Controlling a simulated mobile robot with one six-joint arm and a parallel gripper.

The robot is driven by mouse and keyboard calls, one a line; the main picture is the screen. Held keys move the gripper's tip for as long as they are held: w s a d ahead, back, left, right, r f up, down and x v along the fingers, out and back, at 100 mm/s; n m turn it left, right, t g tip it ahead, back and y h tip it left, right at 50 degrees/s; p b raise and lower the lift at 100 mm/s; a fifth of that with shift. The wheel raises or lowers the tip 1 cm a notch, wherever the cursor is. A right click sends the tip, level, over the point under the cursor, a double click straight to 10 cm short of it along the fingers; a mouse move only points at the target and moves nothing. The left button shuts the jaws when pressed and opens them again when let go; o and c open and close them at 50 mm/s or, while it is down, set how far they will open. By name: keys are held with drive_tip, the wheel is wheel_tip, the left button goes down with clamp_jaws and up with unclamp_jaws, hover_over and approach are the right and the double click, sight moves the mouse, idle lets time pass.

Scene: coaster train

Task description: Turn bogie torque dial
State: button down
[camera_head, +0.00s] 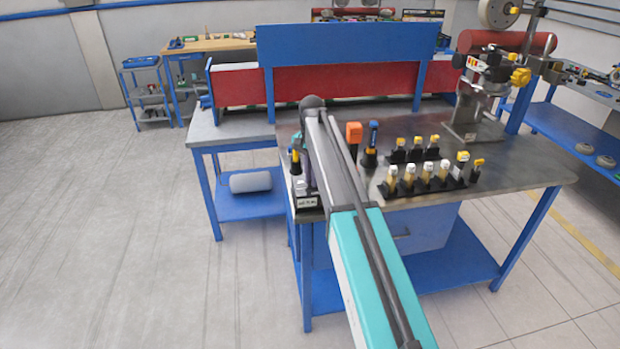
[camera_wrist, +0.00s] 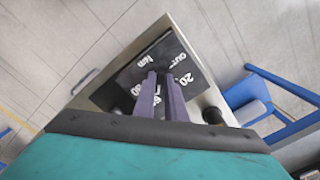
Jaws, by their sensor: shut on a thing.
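A dark dial plate (camera_wrist: 185,50) with white markings, among them "Nm", "20" and "OUT", lies at the table's corner in the wrist view. My gripper (camera_wrist: 164,82) reaches over the plate with its two purple fingers. It is shut on the dial, which is mostly hidden by the fingers. In the head view my arm covers most of the gripper. A small dark labelled block (camera_head: 308,202) shows beside my arm at the table's front left corner.
An orange-topped tool (camera_head: 354,132) stands close to the arm. A press-like machine (camera_head: 480,90) stands at the back right. Open floor (camera_head: 110,230) lies to the left.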

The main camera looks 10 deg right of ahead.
drive_tip(key=shift+m, duration=0.3)
drive_tip(key=c, duration=1.8)
unclamp_jaws()
drive_tip(key=shift+r, duration=0.15)
wheel_tip(320, 180, up, 14)
drive_tip(key=b, duration=0.3)
drive_tip(key=shift+f, duration=0.25)
drive_tip(key=shift+s, duration=0.1)
